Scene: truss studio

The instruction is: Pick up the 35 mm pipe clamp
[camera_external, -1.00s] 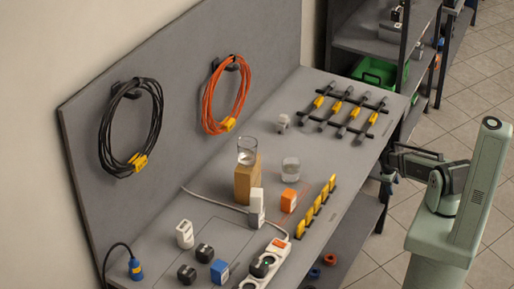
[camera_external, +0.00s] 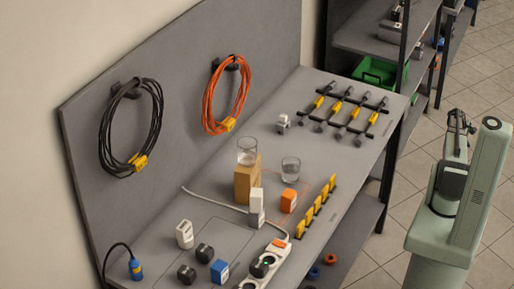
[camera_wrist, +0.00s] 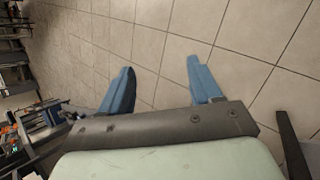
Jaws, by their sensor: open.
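I cannot make out the 35 mm pipe clamp for certain in either view. A small pale grey piece (camera_external: 283,121) sits on the bench near the tool rack, too small to identify. My gripper (camera_wrist: 159,65) shows in the wrist view with its two blue fingers apart and nothing between them, over bare floor tiles. In the external view my arm stands right of the bench, and its end is too small there to show the fingers clearly.
The grey bench (camera_external: 262,174) holds a tool rack (camera_external: 345,115), two glasses, a cardboard-coloured block (camera_external: 246,182), plugs, a power strip (camera_external: 265,264) and yellow pieces. Cable coils hang on the back panel. Shelves with a green bin (camera_external: 375,71) stand behind. Tiled floor is free around my arm.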

